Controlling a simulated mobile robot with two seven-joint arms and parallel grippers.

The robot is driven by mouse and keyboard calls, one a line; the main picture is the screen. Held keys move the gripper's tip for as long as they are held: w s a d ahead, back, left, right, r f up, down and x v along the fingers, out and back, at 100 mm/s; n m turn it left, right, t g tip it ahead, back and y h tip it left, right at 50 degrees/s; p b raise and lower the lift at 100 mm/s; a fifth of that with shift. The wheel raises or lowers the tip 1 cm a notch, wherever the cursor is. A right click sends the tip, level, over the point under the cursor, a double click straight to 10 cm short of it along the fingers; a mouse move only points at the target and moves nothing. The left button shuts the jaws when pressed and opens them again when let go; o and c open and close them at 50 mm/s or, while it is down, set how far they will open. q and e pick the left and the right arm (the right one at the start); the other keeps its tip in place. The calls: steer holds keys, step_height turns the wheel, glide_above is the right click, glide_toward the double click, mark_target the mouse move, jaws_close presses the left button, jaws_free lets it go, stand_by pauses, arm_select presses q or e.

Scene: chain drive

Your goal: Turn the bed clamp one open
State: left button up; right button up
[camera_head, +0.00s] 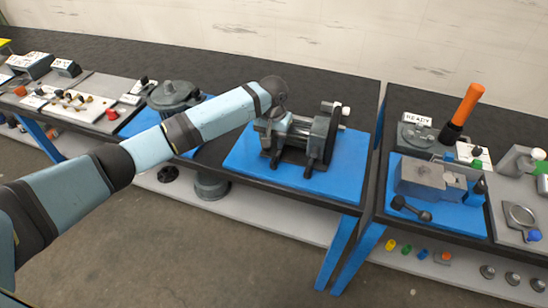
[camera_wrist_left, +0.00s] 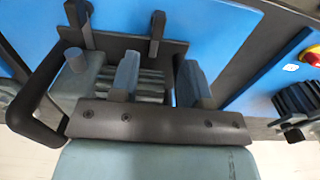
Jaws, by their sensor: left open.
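The grey and black machine (camera_head: 322,130) stands on a blue mat (camera_head: 245,160) in the middle of the head view. Two dark clamp levers (camera_head: 309,168) hang at its front edge; I cannot tell which is bed clamp one. In the left wrist view, two dark lever-like parts, one at the upper left (camera_wrist_left: 80,22) and one at the upper middle (camera_wrist_left: 157,30), stand beyond my fingers. My left gripper (camera_wrist_left: 158,82) is open over the machine, its two fingers apart, with ribbed grey parts between and beneath them. My arm hides part of the machine in the head view.
A dark looped handle (camera_wrist_left: 38,95) is close to the left of my gripper. A second bench at the right holds a grey vice (camera_head: 428,178) and an orange-handled tool (camera_head: 466,108). A gap separates the benches.

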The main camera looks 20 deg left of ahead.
mark_target(273, 159)
arm_select(q)
step_height(273, 159, down, 9)
steer(key=shift+r, duration=0.2)
jaws_close()
